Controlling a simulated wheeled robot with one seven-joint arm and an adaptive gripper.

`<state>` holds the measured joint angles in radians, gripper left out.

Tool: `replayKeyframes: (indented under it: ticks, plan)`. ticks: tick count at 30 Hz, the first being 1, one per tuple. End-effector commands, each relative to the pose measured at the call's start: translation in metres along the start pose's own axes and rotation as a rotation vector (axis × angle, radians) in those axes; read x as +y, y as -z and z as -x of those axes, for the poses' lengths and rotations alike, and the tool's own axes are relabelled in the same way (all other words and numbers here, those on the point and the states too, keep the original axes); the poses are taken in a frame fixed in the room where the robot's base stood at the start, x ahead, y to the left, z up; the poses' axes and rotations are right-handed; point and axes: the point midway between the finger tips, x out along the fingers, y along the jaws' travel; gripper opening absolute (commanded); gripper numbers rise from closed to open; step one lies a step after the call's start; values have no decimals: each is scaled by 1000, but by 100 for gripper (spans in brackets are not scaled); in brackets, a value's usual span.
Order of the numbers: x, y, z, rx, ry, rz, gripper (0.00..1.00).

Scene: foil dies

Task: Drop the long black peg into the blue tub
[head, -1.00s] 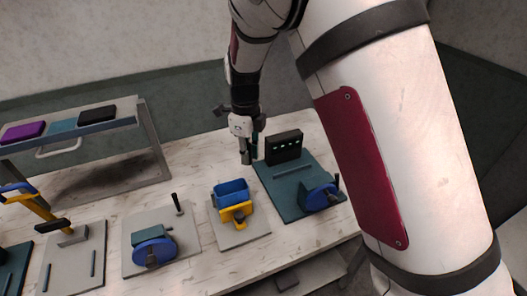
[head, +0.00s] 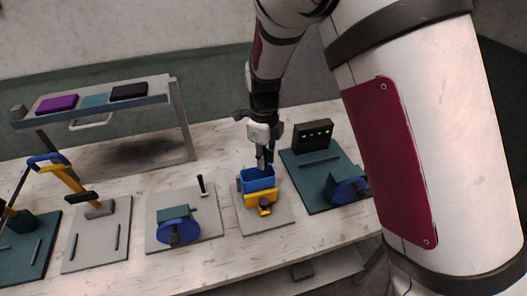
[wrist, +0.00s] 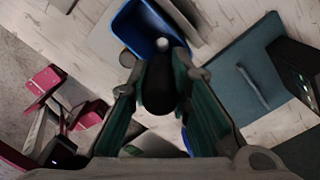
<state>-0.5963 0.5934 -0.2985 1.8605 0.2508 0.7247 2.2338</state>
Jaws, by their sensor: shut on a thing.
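The long black peg (wrist: 158,88) is between the two fingers of my gripper (wrist: 158,95) in the wrist view, pointing away from the camera with a pale round end. My gripper is shut on it. The blue tub (wrist: 138,28) lies beyond the peg's end there. In the head view my gripper (head: 264,160) points down right above the open blue tub (head: 258,184), its fingertips at about the far rim. The peg is hard to make out in the head view. I cannot tell whether its end is below the rim.
The tub sits on a grey plate (head: 276,217) with a yellow part (head: 258,200) in front. A teal plate (head: 315,195) with a black box (head: 313,135) stands to the right. A blue wheel (head: 178,232) and an upright black handle (head: 202,184) stand to the left.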

Motion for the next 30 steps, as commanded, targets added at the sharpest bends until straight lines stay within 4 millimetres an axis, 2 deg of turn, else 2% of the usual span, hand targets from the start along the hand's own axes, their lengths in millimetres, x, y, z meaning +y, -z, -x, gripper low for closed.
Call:
replayKeyframes:
  ticks: [8, 9, 11, 23, 26, 30]
  plan:
    - [0, 0, 0, -1, 0, 0, 0]
    - [0, 0, 0, -1, 0, 0, 27]
    - [0, 0, 0, -1, 0, 0, 41]
    - [0, 0, 5, -1, 1, 1, 42]
    - [0, -1, 17, -3, 2, 1, 42]
    - [0, -1, 44, -5, 3, 2, 42]
